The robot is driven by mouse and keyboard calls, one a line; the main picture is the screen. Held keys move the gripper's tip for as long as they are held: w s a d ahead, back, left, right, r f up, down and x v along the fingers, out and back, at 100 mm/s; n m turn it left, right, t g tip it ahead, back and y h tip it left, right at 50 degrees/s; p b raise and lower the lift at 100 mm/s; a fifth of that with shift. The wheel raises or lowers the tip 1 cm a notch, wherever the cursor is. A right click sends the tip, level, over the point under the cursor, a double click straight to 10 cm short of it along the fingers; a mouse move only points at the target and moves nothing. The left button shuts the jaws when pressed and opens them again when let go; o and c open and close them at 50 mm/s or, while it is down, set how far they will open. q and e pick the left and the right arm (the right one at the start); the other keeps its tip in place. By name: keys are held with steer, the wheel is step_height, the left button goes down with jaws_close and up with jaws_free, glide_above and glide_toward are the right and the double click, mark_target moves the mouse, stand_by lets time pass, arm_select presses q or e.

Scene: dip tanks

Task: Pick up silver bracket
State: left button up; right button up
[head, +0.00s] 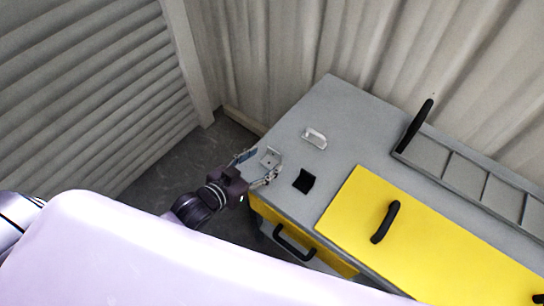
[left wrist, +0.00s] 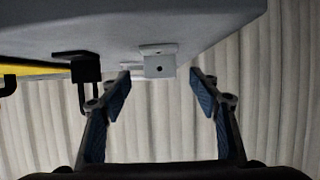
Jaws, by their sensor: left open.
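A silver-grey angle bracket (head: 270,157) with a hole sits near the left edge of the grey bench top. In the left wrist view the bracket (left wrist: 160,66) appears between and just beyond the fingertips. My left gripper (head: 262,165) is open at the bench's edge, its fingers spread to either side of the bracket. In the left wrist view the open gripper (left wrist: 163,92) has nothing between its blue pads. A second, paler silver bracket (head: 314,138) lies farther back on the bench. A black bracket (head: 304,181) lies to the right of my gripper. My right gripper is out of view.
The grey bench (head: 335,105) has a yellow lid (head: 430,235) with a black handle on its right part. A grey sectioned rack (head: 465,172) with a black handle lies behind the lid. Bench top behind the brackets is clear. Corrugated walls (head: 290,50) stand close behind.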

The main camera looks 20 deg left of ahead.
mark_target(273, 153)
arm_select(q)
steer(key=shift+p+x, duration=0.35)
steer(key=shift+x, duration=1.8)
steer(key=c, duration=1.2)
steer(key=shift+r, duration=0.1)
steer(key=shift+c, duration=0.5)
steer(key=shift+r, duration=0.1)
